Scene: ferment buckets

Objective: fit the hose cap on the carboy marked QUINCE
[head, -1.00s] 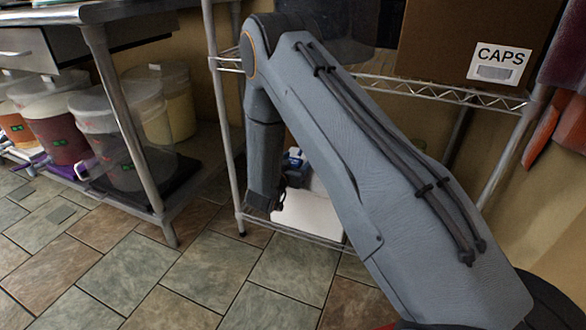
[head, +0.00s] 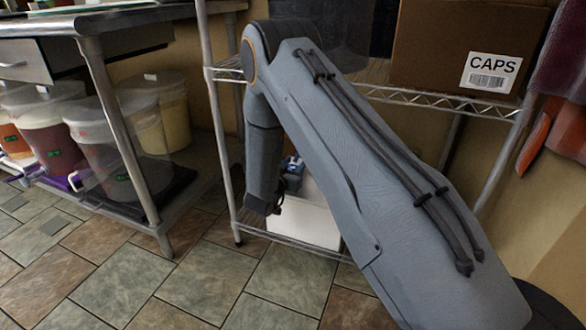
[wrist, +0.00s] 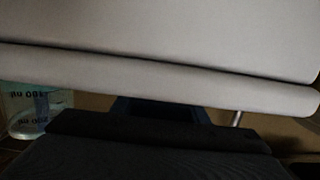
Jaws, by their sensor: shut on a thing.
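My gripper (head: 277,204) is at the low end of my arm in the head view, in front of a white box-like thing (head: 305,222) on the lowest shelf of a wire rack. In the wrist view the dark gripper (wrist: 155,128) fills the bottom. A large pale surface with a rounded edge (wrist: 150,75) fills the top, close to the camera. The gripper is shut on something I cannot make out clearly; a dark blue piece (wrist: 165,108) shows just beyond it. I can read no QUINCE mark, and I cannot pick out the hose cap for certain.
Several lidded buckets (head: 115,150) stand under a steel table (head: 150,12) at left. A box marked CAPS (head: 430,45) sits on the rack's upper shelf. A small blue-and-white thing (head: 293,165) is by the white one. A clear graduated vessel (wrist: 27,112) shows in the wrist view. Tiled floor ahead is clear.

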